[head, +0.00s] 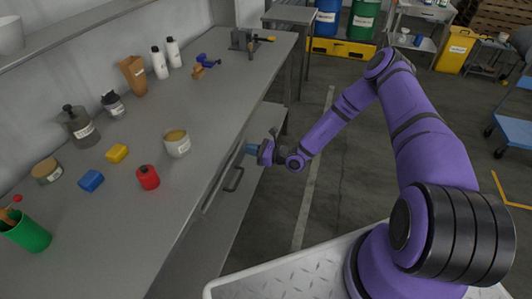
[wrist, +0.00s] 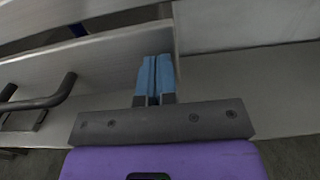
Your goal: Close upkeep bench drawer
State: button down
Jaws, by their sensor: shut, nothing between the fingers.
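The upkeep bench (head: 215,105) runs along the wall at the left in the head view. Its drawer has a grey front with a dark bar handle (head: 234,180), below the bench top's edge. In the wrist view the drawer front (wrist: 105,55) fills the left, with the handle (wrist: 42,98) at far left. A dark strip shows above the front's top edge; how far out the drawer stands is hard to tell. My gripper (head: 249,149) has blue fingers, shut and empty. In the wrist view the fingertips (wrist: 155,62) are at the front's right end, away from the handle; contact is unclear.
The bench top carries a red container (head: 148,177), a beige cup (head: 176,143), blue and yellow blocks, bottles, and a vise (head: 245,40). A lower shelf (head: 262,122) lies under the bench. The floor (head: 320,190) to the right of the bench is clear.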

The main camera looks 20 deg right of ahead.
aim_at(242, 147)
jog(key=x, duration=0.2)
jog(key=shift+w+a, duration=0.2)
jog(key=shift+a, duration=0.25)
jog(key=shift+w+a+r, duration=0.1)
jog(key=shift+w+r, duration=0.05)
